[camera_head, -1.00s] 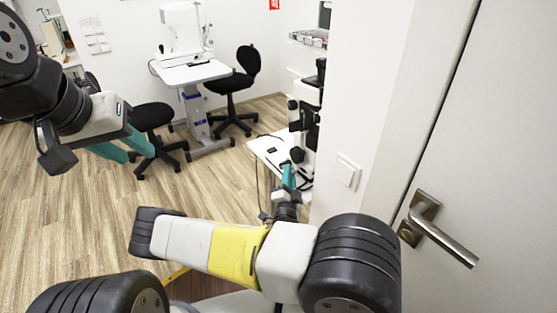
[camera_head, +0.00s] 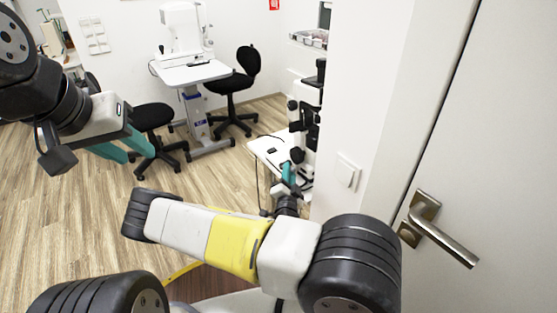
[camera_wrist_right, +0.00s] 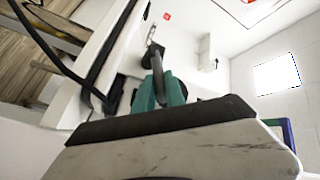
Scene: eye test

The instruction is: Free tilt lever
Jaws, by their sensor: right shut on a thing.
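The tilt lever appears to be the dark, slim lever (camera_wrist_right: 157,66) between the teal fingers of my right gripper (camera_wrist_right: 160,88) in the right wrist view. My right gripper is shut on it. In the head view my right gripper (camera_head: 288,173) is at the dark and white eye instrument (camera_head: 306,120) on a small white table (camera_head: 265,148). The lever is too small to make out there. My left gripper (camera_head: 122,150) is at the left, its teal fingers apart and empty, far from the instrument.
A wall edge with a light switch (camera_head: 347,171) and a door with a metal handle (camera_head: 442,236) are close on the right. Black chairs (camera_head: 232,90) and another white instrument table (camera_head: 190,73) stand behind. Wooden floor (camera_head: 70,190) is clear at left.

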